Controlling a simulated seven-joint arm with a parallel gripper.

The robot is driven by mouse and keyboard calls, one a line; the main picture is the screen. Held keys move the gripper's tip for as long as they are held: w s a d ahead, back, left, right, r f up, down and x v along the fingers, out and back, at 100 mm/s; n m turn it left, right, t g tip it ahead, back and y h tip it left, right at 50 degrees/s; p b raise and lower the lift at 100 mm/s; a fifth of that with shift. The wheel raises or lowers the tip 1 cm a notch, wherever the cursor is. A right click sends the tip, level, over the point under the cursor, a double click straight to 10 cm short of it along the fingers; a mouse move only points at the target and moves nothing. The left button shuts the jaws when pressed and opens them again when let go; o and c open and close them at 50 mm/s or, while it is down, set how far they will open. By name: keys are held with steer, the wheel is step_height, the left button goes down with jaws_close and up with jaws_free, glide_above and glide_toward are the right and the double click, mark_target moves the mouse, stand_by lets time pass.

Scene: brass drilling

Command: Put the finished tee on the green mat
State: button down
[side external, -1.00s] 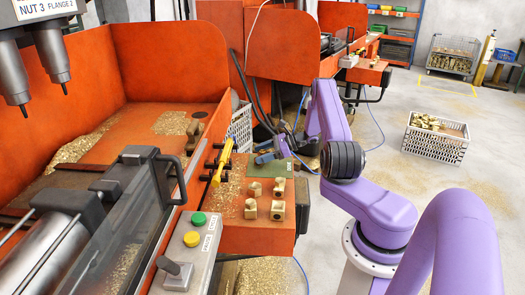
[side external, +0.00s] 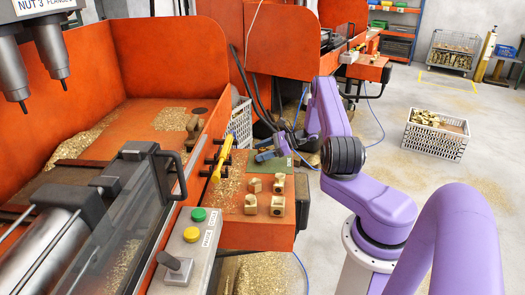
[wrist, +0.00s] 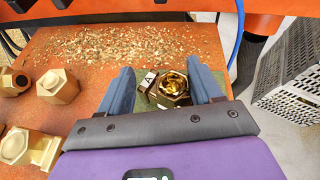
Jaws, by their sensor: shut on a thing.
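My gripper (wrist: 172,88) has its two blue fingers shut on a brass tee (wrist: 173,82), whose shiny bored opening faces the wrist camera. Green of the mat (side external: 285,167) shows beneath and around the fingers, at the far end of the orange bench. In the side view my gripper (side external: 266,155) is low over the mat, and the tee cannot be made out there. I cannot tell whether the tee touches the mat.
Several brass pieces (side external: 278,205) stand on the orange bench, nearer the side camera than the mat. Brass chips (wrist: 120,42) are strewn on the bench. A yellow-handled tool (side external: 222,158) is at the machine's edge. A grey crate (wrist: 290,70) stands beyond the bench.

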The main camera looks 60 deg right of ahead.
steer(key=shift+f, duration=0.1)
steer(key=shift+c, duration=0.6)
jaws_free()
steer(key=shift+f, duration=0.1)
